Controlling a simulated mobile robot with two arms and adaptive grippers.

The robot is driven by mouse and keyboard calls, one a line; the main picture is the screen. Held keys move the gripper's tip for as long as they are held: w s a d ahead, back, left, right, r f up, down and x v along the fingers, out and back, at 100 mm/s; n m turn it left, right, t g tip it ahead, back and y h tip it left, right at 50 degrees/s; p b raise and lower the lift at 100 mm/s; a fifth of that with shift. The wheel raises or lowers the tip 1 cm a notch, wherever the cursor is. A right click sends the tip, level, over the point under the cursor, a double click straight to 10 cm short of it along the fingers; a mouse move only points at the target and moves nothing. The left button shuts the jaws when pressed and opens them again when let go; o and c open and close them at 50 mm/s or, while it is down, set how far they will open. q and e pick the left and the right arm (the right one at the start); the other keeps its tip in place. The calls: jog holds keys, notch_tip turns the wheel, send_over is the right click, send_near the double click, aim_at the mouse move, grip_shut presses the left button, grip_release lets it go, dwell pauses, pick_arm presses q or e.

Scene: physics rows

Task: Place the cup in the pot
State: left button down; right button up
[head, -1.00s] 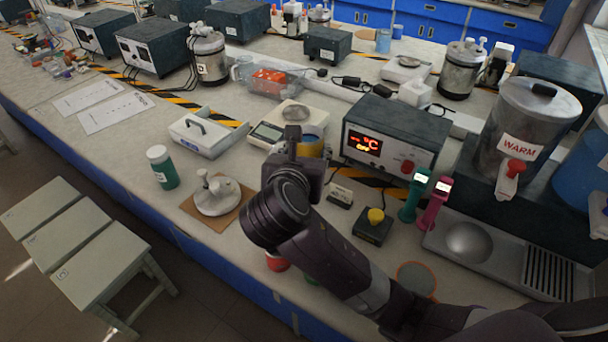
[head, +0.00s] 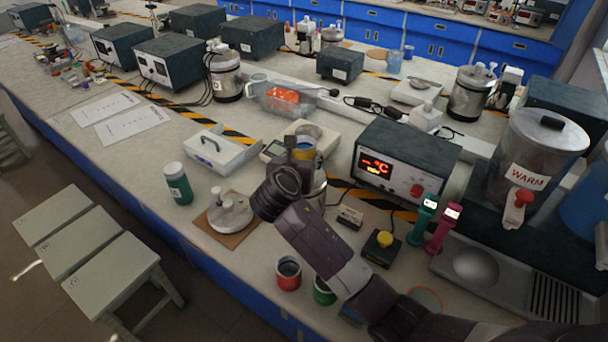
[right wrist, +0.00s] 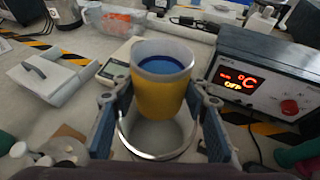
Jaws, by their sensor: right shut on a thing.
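My right gripper (right wrist: 160,118) is shut on a yellow cup (right wrist: 160,98) with a blue inside, one finger on each side, the cup upright. The cup also shows in the head view (head: 303,148), partly behind the gripper. The shiny metal pot (right wrist: 158,154) is directly below the cup in the right wrist view, its near rim showing. In the head view the pot (head: 319,187) is mostly hidden by my arm. The cup covers the pot's far rim, so I cannot tell whether its base is above or inside the opening. My left gripper is not in view.
A box with a red display (head: 403,160) stands right of the pot, and a scale (head: 276,150) behind it. A lid (head: 230,217) lies on a board at left. A red cup (head: 289,274) and a green cup (head: 323,292) stand near the front edge.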

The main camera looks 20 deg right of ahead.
notch_tip(320, 180, down, 3)
jog(key=shift+f, duration=0.2)
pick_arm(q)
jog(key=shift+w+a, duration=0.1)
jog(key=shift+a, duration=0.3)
pick_arm(e)
jog(key=shift+f, duration=1.65)
jog(key=shift+f, duration=0.1)
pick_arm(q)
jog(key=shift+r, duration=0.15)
pick_arm(e)
jog(key=shift+f, duration=0.4)
jog(key=shift+f, duration=0.15)
jog(key=o, duration=1)
jog(key=shift+s+f, duration=0.1)
jog(key=shift+c, duration=0.2)
jog(key=shift+r, duration=0.2)
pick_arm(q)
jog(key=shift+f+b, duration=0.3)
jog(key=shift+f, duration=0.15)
pick_arm(e)
jog(key=v, duration=1.2)
jog(key=shift+r, duration=0.5)
